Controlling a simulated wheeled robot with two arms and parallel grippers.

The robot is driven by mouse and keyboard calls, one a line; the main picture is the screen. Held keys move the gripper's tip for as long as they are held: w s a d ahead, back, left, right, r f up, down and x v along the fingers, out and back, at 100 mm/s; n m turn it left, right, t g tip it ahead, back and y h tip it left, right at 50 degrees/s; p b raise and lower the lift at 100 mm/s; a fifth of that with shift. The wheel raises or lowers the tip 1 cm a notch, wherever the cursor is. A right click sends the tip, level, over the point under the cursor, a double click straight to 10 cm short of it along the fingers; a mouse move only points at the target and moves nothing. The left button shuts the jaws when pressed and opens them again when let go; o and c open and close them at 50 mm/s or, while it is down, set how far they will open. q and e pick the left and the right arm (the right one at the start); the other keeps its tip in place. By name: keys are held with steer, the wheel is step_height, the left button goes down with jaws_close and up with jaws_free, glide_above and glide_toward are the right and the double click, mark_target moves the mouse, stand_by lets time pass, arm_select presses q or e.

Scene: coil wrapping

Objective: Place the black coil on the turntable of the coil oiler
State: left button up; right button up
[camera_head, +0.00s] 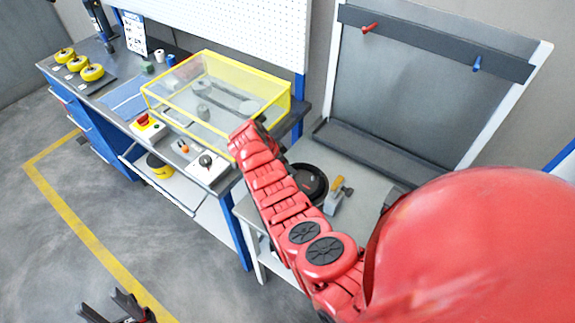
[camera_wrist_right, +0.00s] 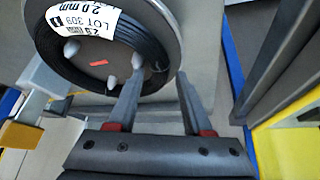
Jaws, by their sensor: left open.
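The black coil (camera_head: 319,177) lies on the grey table beside an orange-handled lever (camera_head: 347,189), partly behind my right arm. In the right wrist view, the coil (camera_wrist_right: 161,46) is a ring with a white label, with white pegs (camera_wrist_right: 110,84) and an orange mark on a grey surface inside it. These look like the oiler's turntable; I cannot tell whether the coil rests on it. My right gripper (camera_wrist_right: 160,73) has one finger on each side of the coil's rim; I cannot tell whether they press on it. My left gripper (camera_head: 126,303) is open and empty, low above the floor.
A yellow-framed clear cover (camera_head: 215,95) stands on the workbench left of the coil, close to my right wrist. A grey upright panel (camera_head: 400,85) with red and blue pegs stands behind the coil's table. Yellow rollers (camera_head: 78,63) sit at the bench's far left.

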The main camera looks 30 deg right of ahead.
steer(key=shift+o, duration=0.2)
steer(key=shift+a+r, duration=0.25)
steer(key=shift+r, duration=0.05)
steer(key=b+v, duration=0.1)
steer(key=v, duration=1)
steer(key=shift+r, duration=0.2)
steer(key=shift+s+f, duration=0.1)
